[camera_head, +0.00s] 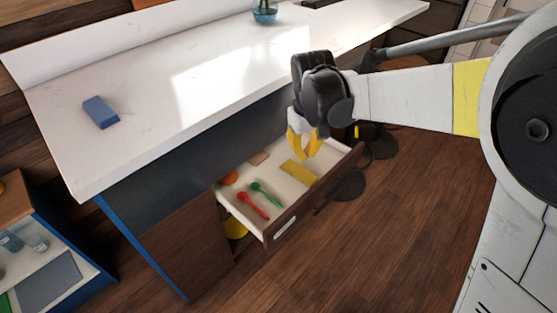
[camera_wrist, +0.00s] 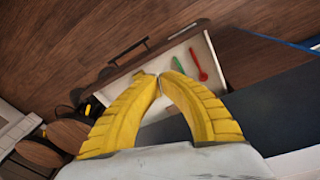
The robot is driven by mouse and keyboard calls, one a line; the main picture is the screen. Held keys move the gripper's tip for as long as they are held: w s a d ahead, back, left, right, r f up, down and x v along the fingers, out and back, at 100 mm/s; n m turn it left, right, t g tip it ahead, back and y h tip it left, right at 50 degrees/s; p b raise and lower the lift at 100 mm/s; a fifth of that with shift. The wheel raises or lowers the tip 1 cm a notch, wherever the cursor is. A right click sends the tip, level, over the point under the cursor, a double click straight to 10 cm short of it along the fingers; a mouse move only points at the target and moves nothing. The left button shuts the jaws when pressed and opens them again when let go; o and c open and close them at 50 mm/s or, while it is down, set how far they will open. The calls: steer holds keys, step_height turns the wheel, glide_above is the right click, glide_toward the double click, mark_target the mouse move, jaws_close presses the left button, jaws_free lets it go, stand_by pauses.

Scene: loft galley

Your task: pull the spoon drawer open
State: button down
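The spoon drawer (camera_head: 268,236) stands pulled out from under the white counter. A red spoon (camera_head: 252,205) and a green spoon (camera_head: 266,193) lie inside it; both also show in the wrist view, red (camera_wrist: 198,64) and green (camera_wrist: 179,63). The drawer front carries a dark bar handle (camera_wrist: 128,51) and a pale label (camera_head: 285,228). My gripper (camera_head: 304,154) is above the drawer's far part, clear of the handle. In the wrist view its yellow fingertips (camera_wrist: 160,75) come together with nothing between them.
A yellow block (camera_head: 299,172) and an orange item (camera_head: 229,178) are also in the drawer. A blue block (camera_head: 100,112) lies on the counter (camera_head: 150,100). Dark stools (camera_head: 380,145) stand beyond the drawer. The wooden floor (camera_head: 400,240) in front is clear.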

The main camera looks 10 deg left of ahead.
mark_target(284, 224)
steer(key=w+a+f+n+g+h+p, duration=0.1)
steer(key=a+f+n+g+h+p, duration=0.2)
steer(key=a+f, duration=1.3)
steer(key=shift+n+y, duration=0.4)
steer(key=shift+y, duration=0.1)
steer(key=b+x, duration=0.1)
steer(key=x, duration=0.2)
steer(key=d+b+x, duration=0.1)
steer(key=x, duration=0.3)
steer(key=b+x, duration=0.1)
steer(key=x, duration=0.3)
steer(key=shift+w+d, duration=0.3)
steer(key=shift+w, duration=0.05)
steer(key=s+d, duration=0.1)
steer(key=s+d+b, duration=0.1)
steer(key=shift+d+f+b, duration=0.2)
steer(key=shift+d+b, duration=0.05)
steer(key=shift+b, duration=0.05)
steer(key=shift+s+d, duration=0.3)
steer(key=shift+d, duration=0.1)
steer(key=s+d, duration=0.1)
steer(key=d, duration=0.1)
steer(key=s+d+b, duration=0.1)
steer(key=s+d, duration=0.1)
steer(key=shift+s+d, duration=0.25)
steer(key=shift+s, duration=0.05)
steer(key=shift+w+a, duration=0.1)
